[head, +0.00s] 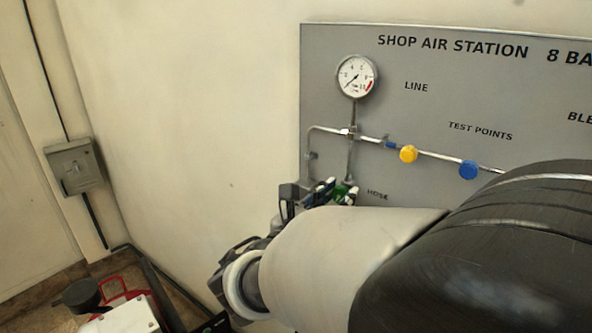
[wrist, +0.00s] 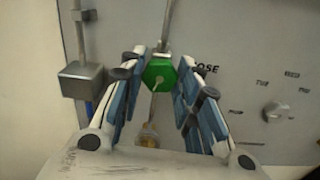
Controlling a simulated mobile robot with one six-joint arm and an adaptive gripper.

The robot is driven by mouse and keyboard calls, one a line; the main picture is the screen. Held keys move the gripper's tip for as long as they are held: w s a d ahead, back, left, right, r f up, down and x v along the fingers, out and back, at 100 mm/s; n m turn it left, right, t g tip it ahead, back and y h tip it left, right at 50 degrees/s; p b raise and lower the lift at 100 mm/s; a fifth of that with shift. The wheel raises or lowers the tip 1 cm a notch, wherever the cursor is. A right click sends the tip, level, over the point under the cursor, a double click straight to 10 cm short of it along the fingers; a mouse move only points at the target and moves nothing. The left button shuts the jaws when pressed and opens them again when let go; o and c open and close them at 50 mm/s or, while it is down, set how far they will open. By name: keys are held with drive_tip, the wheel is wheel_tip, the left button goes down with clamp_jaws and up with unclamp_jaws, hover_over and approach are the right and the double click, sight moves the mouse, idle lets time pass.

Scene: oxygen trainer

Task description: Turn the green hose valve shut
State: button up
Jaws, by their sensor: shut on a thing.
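The green hose valve (wrist: 160,74) has a hexagonal-looking knob with a small pale mark on its face. It sits on a vertical metal pipe beside the partly covered HOSE label. My gripper (wrist: 162,66) is shut on the green knob, one blue-padded finger on each side. In the head view, part of the green valve (head: 341,190) shows between my fingertips (head: 334,188). My forearm and wrist hide the panel below and to the right of it.
A gauge (head: 356,76), a yellow knob (head: 408,154) and a blue knob (head: 468,170) are on the grey panel (head: 430,60). A grey metal block (wrist: 82,80) is left of my fingers; a round grey knob (wrist: 274,112) is at right. A brass fitting (wrist: 148,138) lies below the valve.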

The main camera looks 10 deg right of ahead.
drive_tip(key=m, duration=0.3)
drive_tip(key=shift+m, duration=0.4)
drive_tip(key=m, duration=0.4)
drive_tip(key=shift+m, duration=0.3)
drive_tip(key=m, duration=0.3)
drive_tip(key=shift+m, duration=0.3)
drive_tip(key=m, duration=0.4)
drive_tip(key=shift+m, duration=0.3)
drive_tip(key=m, duration=0.3)
drive_tip(key=shift+m, duration=0.3)
drive_tip(key=m, duration=0.4)
drive_tip(key=shift+m, duration=0.3)
drive_tip(key=m, duration=0.3)
drive_tip(key=shift+m, duration=2.1)
